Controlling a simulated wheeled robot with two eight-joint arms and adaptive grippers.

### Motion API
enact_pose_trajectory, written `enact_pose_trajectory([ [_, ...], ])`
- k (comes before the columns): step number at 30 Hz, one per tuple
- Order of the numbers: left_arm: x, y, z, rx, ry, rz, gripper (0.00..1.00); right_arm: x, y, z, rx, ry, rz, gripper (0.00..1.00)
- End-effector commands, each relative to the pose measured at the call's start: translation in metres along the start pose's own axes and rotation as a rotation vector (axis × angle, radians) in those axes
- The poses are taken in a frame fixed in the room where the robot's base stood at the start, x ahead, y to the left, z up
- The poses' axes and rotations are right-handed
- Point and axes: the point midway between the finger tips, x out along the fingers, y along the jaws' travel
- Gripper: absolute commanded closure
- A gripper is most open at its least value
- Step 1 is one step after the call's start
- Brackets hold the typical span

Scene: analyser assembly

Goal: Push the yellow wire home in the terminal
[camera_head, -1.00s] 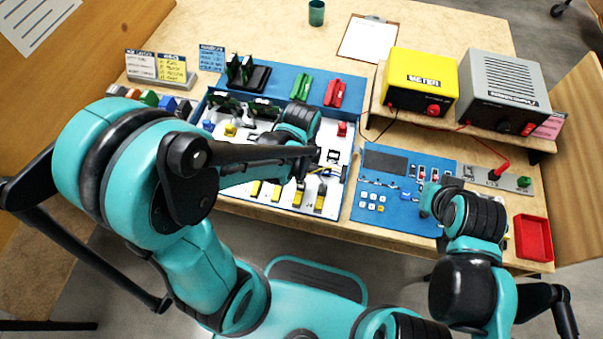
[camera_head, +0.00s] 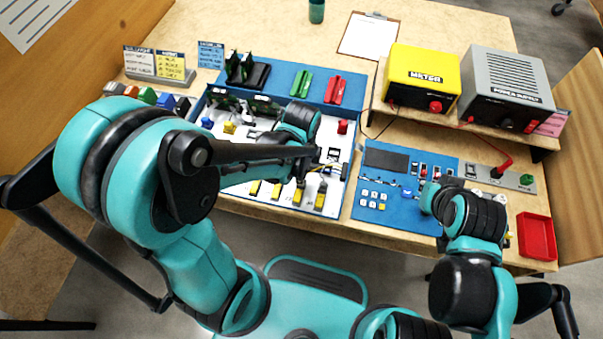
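The white assembly board (camera_head: 338,190) lies on the bench, with several yellow-tipped terminals (camera_head: 320,198) along its front edge. My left gripper (camera_head: 318,168) hangs over the front right part of the board, close above these terminals. A thin yellowish wire (camera_head: 327,167) shows at its fingertips; whether the fingers are shut on it is too small to tell. My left arm hides much of the board. My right gripper (camera_head: 432,192) is over the right edge of the blue control panel (camera_head: 385,208), mostly hidden by its own wrist, so its fingers do not show clearly.
A yellow meter (camera_head: 421,78) and a grey power supply (camera_head: 506,90) stand on a raised shelf at the back right. A red tray (camera_head: 536,237) sits at the right front corner. Green and red clips (camera_head: 335,89) lie on the blue strip behind the board. A red lead (camera_head: 500,166) plugs in at right.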

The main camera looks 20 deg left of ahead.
Motion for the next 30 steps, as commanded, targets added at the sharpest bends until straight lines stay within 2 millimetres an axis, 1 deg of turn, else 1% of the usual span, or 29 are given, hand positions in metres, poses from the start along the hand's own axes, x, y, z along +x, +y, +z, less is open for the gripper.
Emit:
enact_pose_trajectory([
  [17, 0.0084, 0.0000, 0.0000, 0.000, 0.000, 0.000, 1.00, 0.0065, 0.0000, 0.0047, 0.000, 0.000, 0.000, 1.00],
  [22, 0.0079, 0.0000, 0.0000, 0.000, 0.000, 0.000, 1.00, 0.0060, 0.0000, 0.0043, 0.000, 0.000, 0.000, 1.00],
  [23, 0.0078, 0.0000, 0.0000, 0.000, 0.000, 0.000, 0.82, 0.0060, 0.0000, 0.0043, 0.000, 0.000, 0.000, 1.00],
  [24, 0.0078, 0.0000, 0.0000, 0.000, 0.000, 0.000, 0.72, 0.0060, 0.0000, 0.0043, 0.000, 0.000, 0.000, 1.00],
  [25, 0.0078, 0.0000, 0.0000, 0.000, 0.000, 0.000, 0.64, 0.0060, 0.0000, 0.0043, 0.000, 0.000, 0.000, 1.00],
  [30, 0.0078, 0.0000, 0.0000, 0.000, 0.000, 0.000, 0.63, 0.0060, 0.0000, 0.0043, 0.000, 0.000, 0.000, 1.00],
])
